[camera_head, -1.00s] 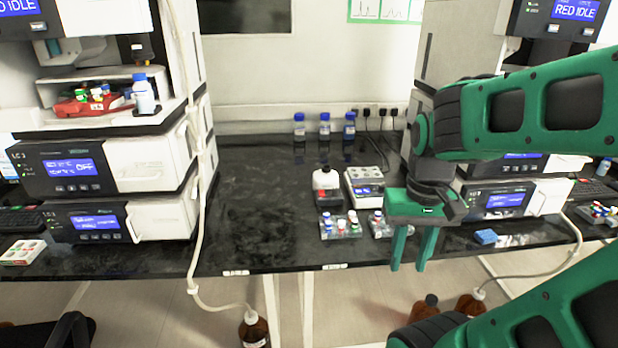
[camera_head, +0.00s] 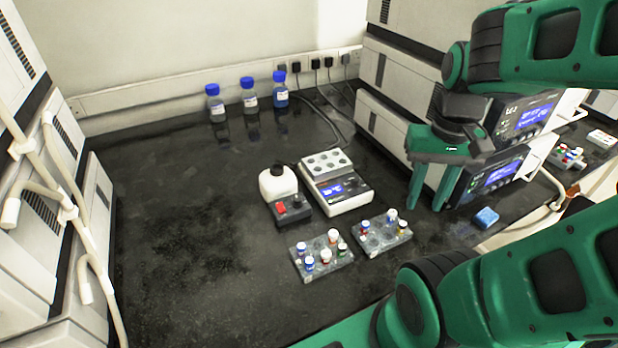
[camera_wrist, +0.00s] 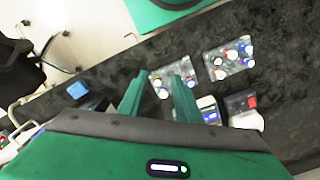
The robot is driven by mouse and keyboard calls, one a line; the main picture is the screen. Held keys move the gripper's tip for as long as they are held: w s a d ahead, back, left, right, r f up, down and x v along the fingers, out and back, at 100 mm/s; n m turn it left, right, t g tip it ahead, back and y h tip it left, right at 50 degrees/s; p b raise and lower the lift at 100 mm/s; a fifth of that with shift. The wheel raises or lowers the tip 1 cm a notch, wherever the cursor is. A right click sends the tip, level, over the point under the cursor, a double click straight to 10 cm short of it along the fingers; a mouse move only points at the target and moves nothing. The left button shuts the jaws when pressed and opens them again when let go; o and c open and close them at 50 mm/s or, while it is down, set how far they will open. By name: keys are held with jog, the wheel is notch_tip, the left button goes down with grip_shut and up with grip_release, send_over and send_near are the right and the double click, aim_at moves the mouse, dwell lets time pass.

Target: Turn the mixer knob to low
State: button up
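The mixer (camera_head: 278,182) is a small white unit with a black cup on top. It stands mid-bench, left of a white heating block. Its dark front panel (camera_head: 293,213) has a red switch (camera_head: 281,208) and a small dark knob (camera_head: 297,201); the knob's setting is too small to read. In the wrist view the mixer (camera_wrist: 247,120) is right of the fingers, its knob not clear. My gripper (camera_head: 427,200) is open and empty, well to the right of the mixer and apart from it. Its two parted fingers also show in the wrist view (camera_wrist: 160,80).
The heating block (camera_head: 337,186) stands between mixer and gripper. Two vial racks (camera_head: 310,272) (camera_head: 375,246) sit in front. Blue-capped bottles (camera_head: 249,98) stand at the back. Stacked instruments (camera_head: 495,178) rise beside my gripper, with a blue block (camera_head: 486,217) near. The bench's left is clear.

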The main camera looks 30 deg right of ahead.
jog(key=shift+w+a, duration=0.3)
jog(key=shift+w, duration=0.1)
jog(key=shift+o, duration=0.9)
jog(key=shift+s+r, duration=0.15)
jog(key=shift+s, duration=0.05)
jog(key=m, duration=0.2)
send_over(297, 198)
notch_tip(297, 198, down, 4)
notch_tip(297, 198, down, 10)
jog(key=shift+f, duration=0.15)
jog(key=shift+c, duration=0.3)
